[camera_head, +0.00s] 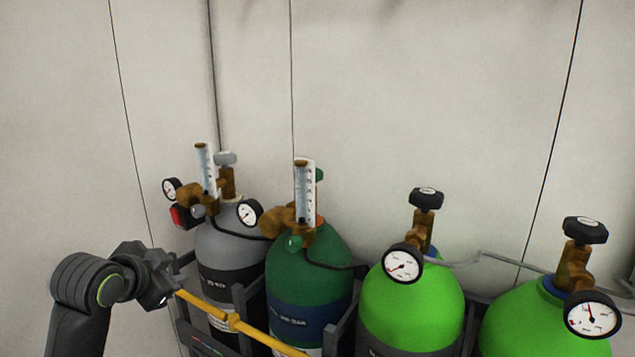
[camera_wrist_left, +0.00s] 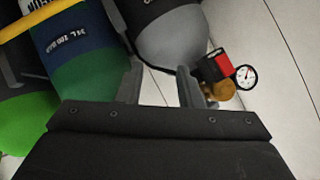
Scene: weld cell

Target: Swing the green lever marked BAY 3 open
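I cannot make out a lever marked BAY 3; no such label is readable. The green parts I see are two small green knobs on the dark green cylinder's regulator, one in front (camera_head: 293,243) and one behind the flow tube (camera_head: 319,174). My left gripper (camera_head: 163,288) is at the lower left, in front of the grey cylinder (camera_head: 228,250) and by the end of a yellow bar (camera_head: 240,325). In the left wrist view its two fingers (camera_wrist_left: 160,88) stand apart with nothing between them. My right gripper is not in view.
A dark green cylinder (camera_head: 325,262) and two bright green cylinders (camera_head: 415,310) (camera_head: 530,318) stand right of the grey one in a dark rack (camera_head: 340,325). Brass valves and gauges (camera_head: 402,264) stick out on top. A red part (camera_wrist_left: 220,68) with a gauge shows near my left fingers.

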